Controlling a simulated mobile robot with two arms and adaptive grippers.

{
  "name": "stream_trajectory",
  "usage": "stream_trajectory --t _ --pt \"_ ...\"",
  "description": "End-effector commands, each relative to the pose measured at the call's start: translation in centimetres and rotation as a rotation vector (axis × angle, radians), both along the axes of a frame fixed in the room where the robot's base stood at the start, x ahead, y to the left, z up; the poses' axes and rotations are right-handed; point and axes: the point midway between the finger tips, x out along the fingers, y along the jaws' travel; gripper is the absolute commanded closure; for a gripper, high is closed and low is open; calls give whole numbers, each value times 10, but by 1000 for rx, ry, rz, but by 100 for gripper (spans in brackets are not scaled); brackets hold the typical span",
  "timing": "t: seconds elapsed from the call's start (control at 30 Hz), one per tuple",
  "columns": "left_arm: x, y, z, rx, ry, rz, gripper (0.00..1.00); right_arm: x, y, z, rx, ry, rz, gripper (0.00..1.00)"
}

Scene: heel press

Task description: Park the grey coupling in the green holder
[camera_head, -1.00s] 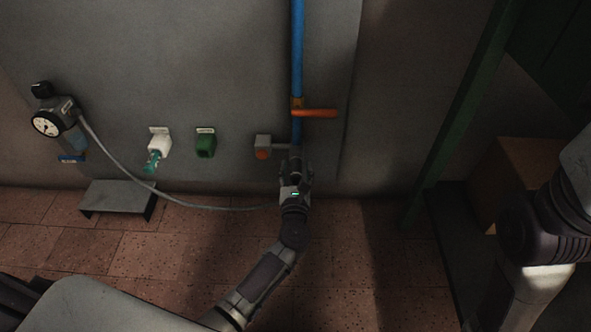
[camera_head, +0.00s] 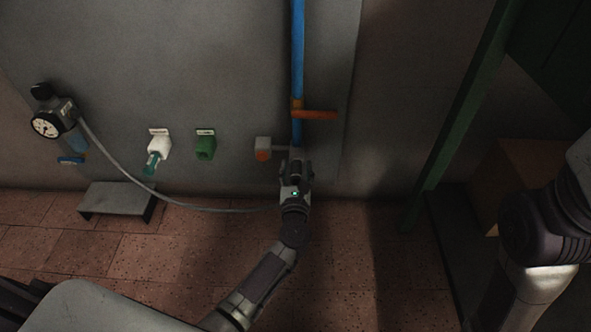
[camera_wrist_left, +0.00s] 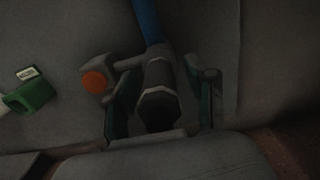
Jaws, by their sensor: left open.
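The coupling (camera_wrist_left: 158,108) shows dark grey in the left wrist view, at the lower end of the blue pipe (camera_head: 298,60). My left gripper (camera_head: 296,166) is open around it, with one finger on each side in the left wrist view (camera_wrist_left: 164,98). I cannot tell whether the fingers touch it. The grey hose (camera_head: 200,207) runs to my gripper, which hides its end. The green holder (camera_head: 205,148) is on the wall left of the gripper and looks empty. It also shows at the left edge of the wrist view (camera_wrist_left: 32,94). My right gripper is out of view.
A white holder (camera_head: 159,144) with a teal coupling (camera_head: 152,163) is left of the green one. A grey box with an orange button (camera_head: 263,155) sits beside the pipe, below an orange lever (camera_head: 318,114). A gauge (camera_head: 46,124) and low step (camera_head: 117,199) stand left.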

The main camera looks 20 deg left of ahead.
Motion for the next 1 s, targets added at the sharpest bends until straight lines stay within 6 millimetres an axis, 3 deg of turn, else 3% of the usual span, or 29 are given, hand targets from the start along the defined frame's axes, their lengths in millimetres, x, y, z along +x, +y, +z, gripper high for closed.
stream_trajectory --t 0.57,0.87,0.9,1.0 --pt "0 0 0 0 0 0 46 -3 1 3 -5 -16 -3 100" --pt "0 0 0 0 0 0 96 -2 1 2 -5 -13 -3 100" --pt "0 0 0 0 0 0 100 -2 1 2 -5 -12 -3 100" --pt "0 0 0 0 0 0 100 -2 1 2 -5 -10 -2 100"
